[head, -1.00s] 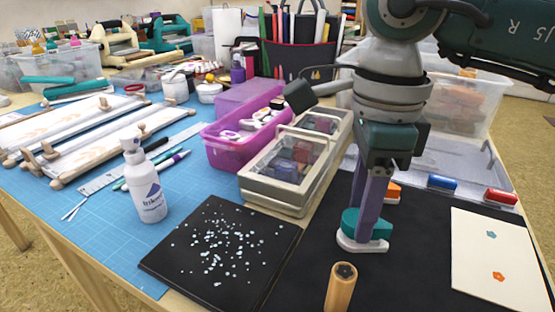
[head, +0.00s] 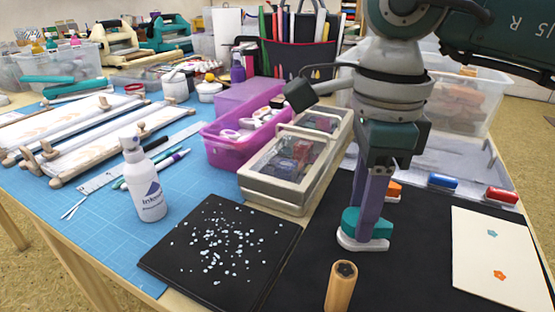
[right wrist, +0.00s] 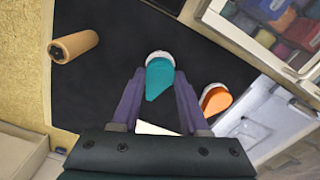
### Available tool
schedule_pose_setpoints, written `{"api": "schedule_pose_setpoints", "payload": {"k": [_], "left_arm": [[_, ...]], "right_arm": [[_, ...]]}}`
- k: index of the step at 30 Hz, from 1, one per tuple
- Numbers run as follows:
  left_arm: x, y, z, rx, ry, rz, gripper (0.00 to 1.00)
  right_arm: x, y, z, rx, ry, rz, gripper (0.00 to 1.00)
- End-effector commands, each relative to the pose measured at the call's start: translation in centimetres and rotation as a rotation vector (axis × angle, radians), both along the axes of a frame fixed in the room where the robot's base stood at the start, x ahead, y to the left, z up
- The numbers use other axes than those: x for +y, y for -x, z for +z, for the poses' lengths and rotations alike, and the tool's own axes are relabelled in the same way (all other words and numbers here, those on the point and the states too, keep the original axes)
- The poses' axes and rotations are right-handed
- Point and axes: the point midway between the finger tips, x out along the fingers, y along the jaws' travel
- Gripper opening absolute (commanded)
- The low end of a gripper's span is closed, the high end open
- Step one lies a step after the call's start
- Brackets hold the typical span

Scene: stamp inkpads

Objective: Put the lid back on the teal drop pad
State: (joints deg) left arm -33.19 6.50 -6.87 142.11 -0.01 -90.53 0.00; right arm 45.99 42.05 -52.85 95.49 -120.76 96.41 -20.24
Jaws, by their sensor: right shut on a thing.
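The teal drop pad shows in the head view as a teal drop-shaped lid (head: 352,220) above a white base (head: 362,244) on the black mat. The lid lies over the base; whether it is fully seated I cannot tell. My right gripper (head: 368,224) points down, its purple fingers shut on the teal lid. In the right wrist view the teal lid (right wrist: 159,80) sits between the fingertips, with the white rim of the base (right wrist: 158,55) at its far rounded end. My left gripper is not in view.
A wooden-handled stamp (head: 341,287) stands in front on the black mat (head: 405,280). An orange pad (head: 393,190), blue pad (head: 443,182) and red pad (head: 501,196) are behind. A white card (head: 498,258) lies right. A clear-lidded case (head: 275,207) and speckled black board (head: 170,265) are left.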

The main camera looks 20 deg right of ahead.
Motion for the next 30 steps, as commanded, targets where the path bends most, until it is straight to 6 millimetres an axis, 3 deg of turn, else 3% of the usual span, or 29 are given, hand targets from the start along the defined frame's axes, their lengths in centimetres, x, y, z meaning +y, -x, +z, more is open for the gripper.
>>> {"api": "schedule_pose_setpoints", "payload": {"k": [30], "left_arm": [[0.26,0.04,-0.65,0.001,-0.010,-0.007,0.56]], "right_arm": [[0.00,-0.01,-0.61,0.000,0.000,0.000,0.00]]}}
